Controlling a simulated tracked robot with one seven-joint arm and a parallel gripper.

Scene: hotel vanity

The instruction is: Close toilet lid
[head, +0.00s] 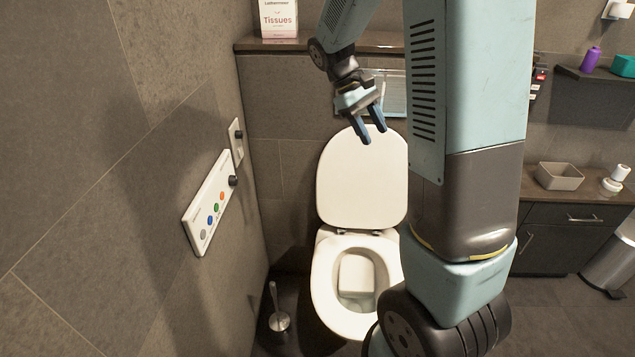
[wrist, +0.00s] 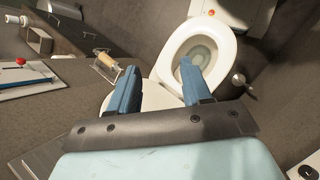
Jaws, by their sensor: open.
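The white toilet lid (head: 360,185) stands raised, leaning back toward the wall in the head view. The white toilet seat (head: 325,283) is down on the bowl, and the open bowl shows inside it. The seat also shows in the wrist view (wrist: 226,50), with part of the lid (wrist: 160,97) between and below my fingers. My gripper (head: 371,133) has blue fingers, spread open and empty, near the top edge of the raised lid. It shows in the wrist view (wrist: 160,82) too. I cannot tell whether a finger touches the lid.
A tiled wall with a button panel (head: 210,203) is close on the left. A toilet brush (head: 277,310) stands on the floor left of the bowl. A ledge with a tissue box (head: 278,18) is above. A vanity (head: 565,235) and a bin (head: 610,258) are at right.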

